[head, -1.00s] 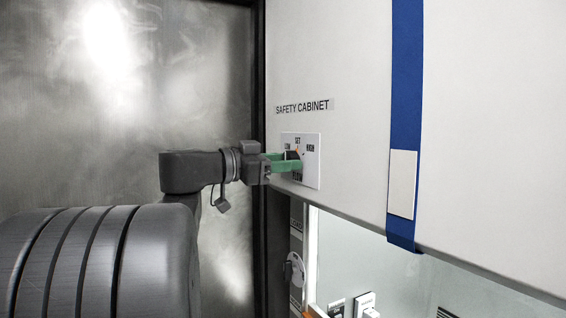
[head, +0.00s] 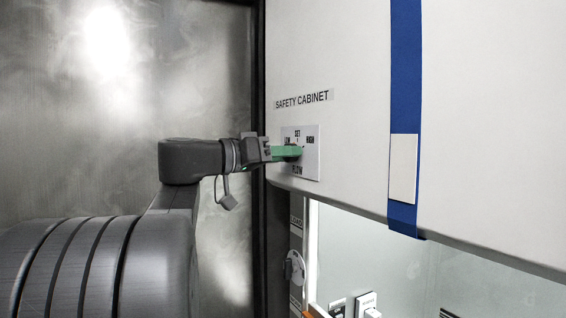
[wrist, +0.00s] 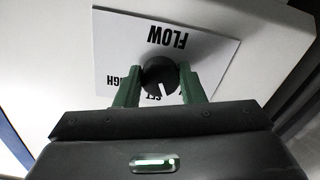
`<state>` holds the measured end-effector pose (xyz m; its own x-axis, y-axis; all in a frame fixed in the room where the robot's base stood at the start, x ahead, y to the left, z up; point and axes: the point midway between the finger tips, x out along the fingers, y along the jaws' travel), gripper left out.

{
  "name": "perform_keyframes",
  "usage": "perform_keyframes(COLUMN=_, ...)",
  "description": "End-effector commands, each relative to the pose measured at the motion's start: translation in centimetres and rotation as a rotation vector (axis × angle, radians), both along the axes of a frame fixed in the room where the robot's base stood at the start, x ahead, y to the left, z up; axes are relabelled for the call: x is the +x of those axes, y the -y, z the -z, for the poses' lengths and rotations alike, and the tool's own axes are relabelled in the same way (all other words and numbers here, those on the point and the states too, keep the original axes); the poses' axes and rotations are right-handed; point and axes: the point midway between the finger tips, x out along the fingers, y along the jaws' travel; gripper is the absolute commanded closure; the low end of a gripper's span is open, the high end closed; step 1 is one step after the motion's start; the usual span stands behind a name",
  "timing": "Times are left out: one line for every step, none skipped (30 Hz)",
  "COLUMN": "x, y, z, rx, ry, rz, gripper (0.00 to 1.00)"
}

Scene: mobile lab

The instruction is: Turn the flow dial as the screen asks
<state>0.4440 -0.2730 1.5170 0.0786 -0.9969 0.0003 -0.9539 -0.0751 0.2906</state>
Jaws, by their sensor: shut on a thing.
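The flow dial (wrist: 160,76) is a round black knob with a pale pointer line, on a white panel (head: 312,163) marked SET, HIGH and FLOW. The panel is on the front of the safety cabinet. My gripper (head: 298,151) reaches it from the left. In the wrist view its green fingers (wrist: 158,90) stand on both sides of the knob and are shut on it. In that upside-down view the pointer line runs toward the SET mark, a little to its right. No screen readout is legible.
The white cabinet front (head: 350,60) carries a label (head: 302,99) and a blue vertical strip (head: 407,70) with a white plate (head: 403,168). Below is an open lit bay with sockets (head: 367,303). A metal panel (head: 120,90) stands at the left.

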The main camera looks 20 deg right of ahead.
Motion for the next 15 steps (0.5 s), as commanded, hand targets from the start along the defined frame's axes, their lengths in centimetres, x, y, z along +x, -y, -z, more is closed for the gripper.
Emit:
perform_keyframes(x=0.0, y=0.0, z=0.17, rx=-0.003, ry=-0.043, rz=0.0, gripper=0.87)
perform_keyframes(x=0.0, y=0.0, z=0.15, rx=-0.006, ry=-0.072, rz=0.0, gripper=0.87)
perform_keyframes(x=-0.01, y=0.0, z=0.11, rx=-0.009, ry=-0.11, rz=0.0, gripper=0.87)
perform_keyframes(x=-0.03, y=0.0, z=0.09, rx=-0.011, ry=-0.137, rz=0.0, gripper=0.87)
perform_keyframes(x=-0.03, y=0.0, z=0.06, rx=-0.013, ry=-0.163, rz=0.0, gripper=0.87)
perform_keyframes(x=-0.04, y=0.0, z=0.04, rx=-0.016, ry=-0.2, rz=0.0, gripper=0.87)
perform_keyframes(x=-0.05, y=0.0, z=0.02, rx=-0.018, ry=-0.225, rz=0.0, gripper=0.87)
perform_keyframes(x=-0.05, y=0.0, z=0.0, rx=-0.02, ry=-0.251, rz=0.0, gripper=0.87)
perform_keyframes(x=-0.06, y=0.0, z=-0.02, rx=-0.022, ry=-0.283, rz=0.0, gripper=0.87)
perform_keyframes(x=-0.06, y=0.01, z=-0.03, rx=-0.024, ry=-0.307, rz=0.0, gripper=0.87)
perform_keyframes(x=-0.07, y=0.02, z=-0.04, rx=-0.026, ry=-0.33, rz=0.0, gripper=0.87)
perform_keyframes(x=-0.09, y=0.02, z=-0.06, rx=-0.028, ry=-0.359, rz=0.0, gripper=0.87)
perform_keyframes(x=-0.08, y=0.02, z=-0.07, rx=-0.03, ry=-0.379, rz=0.0, gripper=0.87)
perform_keyframes(x=-0.09, y=0.02, z=-0.08, rx=-0.03, ry=-0.398, rz=0.0, gripper=0.87)
perform_keyframes(x=-0.1, y=0.02, z=-0.09, rx=-0.032, ry=-0.422, rz=0.0, gripper=0.87)
